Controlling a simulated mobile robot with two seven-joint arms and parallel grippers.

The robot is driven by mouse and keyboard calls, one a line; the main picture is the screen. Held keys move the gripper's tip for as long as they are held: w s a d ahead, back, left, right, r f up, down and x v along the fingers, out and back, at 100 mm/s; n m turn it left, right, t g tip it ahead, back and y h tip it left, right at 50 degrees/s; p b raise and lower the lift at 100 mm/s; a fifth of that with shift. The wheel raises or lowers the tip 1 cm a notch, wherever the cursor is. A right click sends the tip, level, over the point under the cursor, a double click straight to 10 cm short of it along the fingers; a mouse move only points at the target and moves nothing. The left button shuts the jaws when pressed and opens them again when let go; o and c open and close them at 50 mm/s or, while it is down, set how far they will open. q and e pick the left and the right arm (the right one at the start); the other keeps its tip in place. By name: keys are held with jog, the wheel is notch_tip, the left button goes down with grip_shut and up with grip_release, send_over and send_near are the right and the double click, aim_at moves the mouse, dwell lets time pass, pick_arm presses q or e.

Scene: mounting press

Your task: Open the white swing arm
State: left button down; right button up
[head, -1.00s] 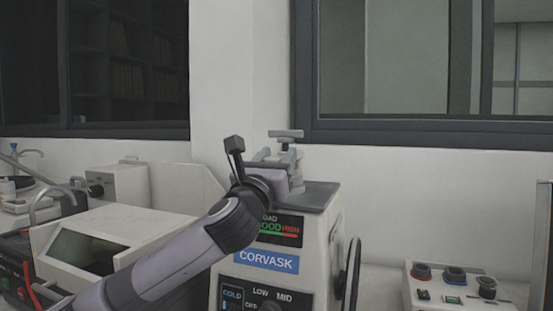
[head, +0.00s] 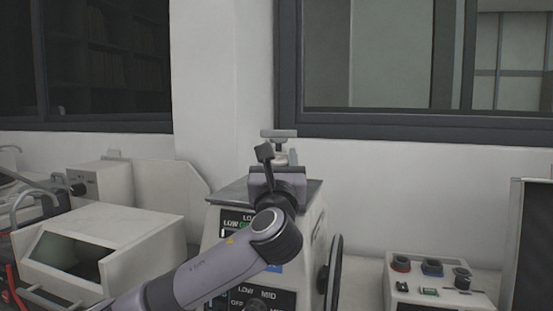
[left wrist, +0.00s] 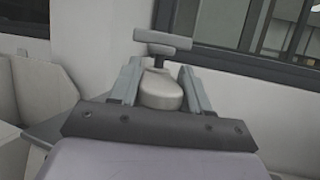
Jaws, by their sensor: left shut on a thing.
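The white swing arm (left wrist: 161,92) shows in the left wrist view as a pale rounded piece with a grey T-shaped handle (left wrist: 163,40) standing on its far end. My left gripper (left wrist: 160,75) has one finger on each side of it and is shut on it. In the head view the left gripper (head: 283,162) is over the top of the CORVASK mounting press, pointing away from me. It hides most of the swing arm there; the T-handle (head: 279,133) shows just above it. My right gripper is in neither view.
The press's grey top plate (head: 232,192) shows left of my gripper. A black handwheel (head: 333,272) is on its right side. A white cabinet (head: 110,235) stands to the left and a control box (head: 437,285) to the right. The wall and window are behind.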

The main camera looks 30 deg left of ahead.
pick_arm(q)
jog(key=c, duration=0.6)
grip_release()
jog(key=b+v, duration=0.1)
jog(key=v, duration=0.6)
jog(key=shift+s, duration=0.1)
